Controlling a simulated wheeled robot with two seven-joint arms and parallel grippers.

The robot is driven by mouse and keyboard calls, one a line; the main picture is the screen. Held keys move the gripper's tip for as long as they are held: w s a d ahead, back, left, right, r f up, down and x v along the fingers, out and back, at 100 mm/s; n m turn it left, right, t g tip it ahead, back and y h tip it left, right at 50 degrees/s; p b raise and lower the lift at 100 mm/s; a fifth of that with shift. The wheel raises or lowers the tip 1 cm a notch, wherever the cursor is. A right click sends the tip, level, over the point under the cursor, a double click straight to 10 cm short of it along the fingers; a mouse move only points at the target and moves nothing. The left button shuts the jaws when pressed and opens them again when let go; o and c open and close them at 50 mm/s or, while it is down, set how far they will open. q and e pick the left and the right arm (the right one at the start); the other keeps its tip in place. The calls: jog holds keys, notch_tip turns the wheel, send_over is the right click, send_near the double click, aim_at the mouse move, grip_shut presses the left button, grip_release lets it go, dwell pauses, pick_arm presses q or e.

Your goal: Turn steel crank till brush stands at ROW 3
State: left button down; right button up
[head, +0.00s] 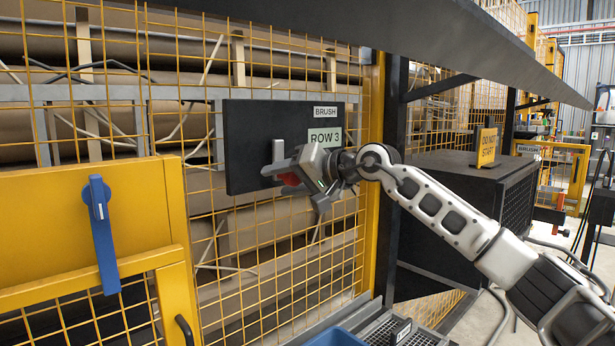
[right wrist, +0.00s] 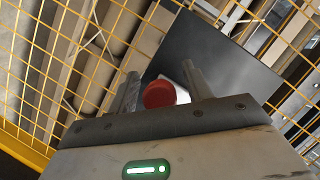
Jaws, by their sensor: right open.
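A dark panel (head: 250,135) on the yellow mesh fence carries a BRUSH label (head: 325,112) and a plate reading ROW 3 (head: 324,137). My right gripper (head: 278,172) is in front of the panel's lower right part, open. A red knob (head: 290,179) shows at its jaws. In the right wrist view the red knob (right wrist: 159,94) lies between the two open fingers, with a pale metal piece (right wrist: 182,92) behind it. A steel-coloured piece (head: 279,150) stands just above the gripper; most of the crank is hidden. The brush itself is not identifiable. My left gripper is out of view.
A blue lever (head: 102,230) hangs on a yellow gate at left. A slanting grey beam (head: 430,50) crosses above my right arm. A black cabinet (head: 470,180) with a yellow DO NOT START sign (head: 487,146) stands at right. A blue bin (head: 335,337) is below.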

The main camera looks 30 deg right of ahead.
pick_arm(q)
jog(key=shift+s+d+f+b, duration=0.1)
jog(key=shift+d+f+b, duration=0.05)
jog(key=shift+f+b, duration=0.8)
pick_arm(e)
jog(key=v, duration=1.5)
jog(key=shift+s, duration=0.25)
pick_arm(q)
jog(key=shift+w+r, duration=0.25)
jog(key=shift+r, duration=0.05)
pick_arm(e)
jog(key=shift+d+r, duration=0.1)
